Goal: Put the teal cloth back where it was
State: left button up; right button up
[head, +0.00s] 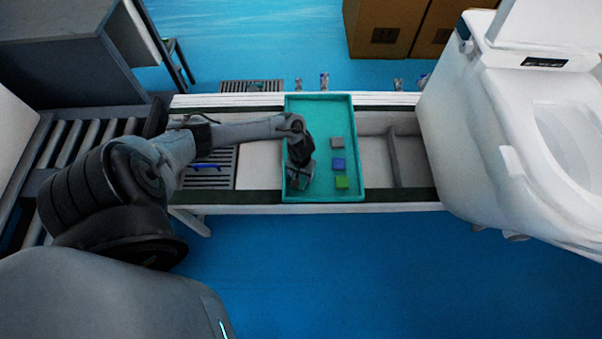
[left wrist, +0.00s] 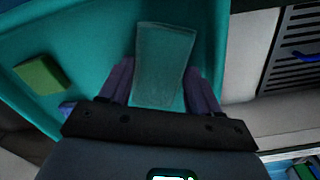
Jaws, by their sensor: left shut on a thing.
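The teal cloth (left wrist: 165,62) is between the two purple fingers of my left gripper (left wrist: 160,88) in the left wrist view, and the gripper is shut on it. In the head view my left gripper (head: 300,170) is over the left part of the teal tray (head: 322,102), and the cloth cannot be made out there. The tray's wall and floor also show in the left wrist view (left wrist: 90,45). I cannot tell whether the cloth touches the tray floor. My right gripper is not in view.
Grey (head: 336,142), blue (head: 338,163) and green (head: 342,182) pieces lie in a column in the tray's right half. A slotted panel with a blue item (head: 206,165) is left of the tray. A white toilet (head: 480,130) stands right. Roller conveyor (head: 85,145) is at left.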

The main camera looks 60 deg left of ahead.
pick_arm(q)
jog(key=shift+w, duration=0.1)
jog(key=o, duration=1)
jog(key=shift+f, duration=0.1)
